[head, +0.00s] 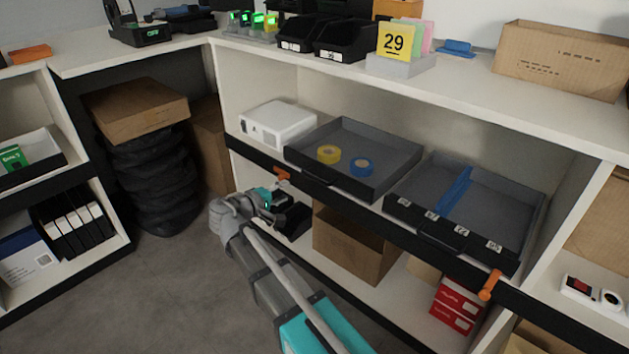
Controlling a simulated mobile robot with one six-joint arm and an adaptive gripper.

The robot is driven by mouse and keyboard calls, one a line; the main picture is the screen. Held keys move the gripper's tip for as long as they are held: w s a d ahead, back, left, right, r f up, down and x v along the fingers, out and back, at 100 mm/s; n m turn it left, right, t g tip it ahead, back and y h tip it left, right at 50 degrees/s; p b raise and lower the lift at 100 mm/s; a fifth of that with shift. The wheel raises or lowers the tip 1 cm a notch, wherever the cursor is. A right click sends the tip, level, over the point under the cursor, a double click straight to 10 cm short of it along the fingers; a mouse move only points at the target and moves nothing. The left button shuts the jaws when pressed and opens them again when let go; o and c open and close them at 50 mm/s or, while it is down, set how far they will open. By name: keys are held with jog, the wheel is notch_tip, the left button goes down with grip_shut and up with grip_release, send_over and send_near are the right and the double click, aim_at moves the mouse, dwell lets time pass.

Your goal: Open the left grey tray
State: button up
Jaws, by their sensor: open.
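The left grey tray (375,137) sits on the middle shelf with its front wall by the shelf's dark front edge. A yellow tape roll (329,154) and a blue tape roll (360,166) lie in it. Its dark handle (318,181) is on the front wall. My gripper (284,203) is open, in front of the shelf, below and left of that handle and apart from it. Its fingers are small and dark here, hard to tell from the shadowed shelf behind. The right grey tray (513,212) has a blue divider and white labels.
A white box (278,124) stands left of the left tray. Orange pieces stick out from the shelf edge at left (282,173) and right (489,285). An open carton (350,238) and red boxes (457,304) are below. The floor (150,285) at left is clear.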

aim_at(315, 178)
jog(key=shift+w+d, duration=0.1)
jog(key=shift+b+x, duration=1.45)
jog(key=shift+x, duration=5.35)
grip_shut()
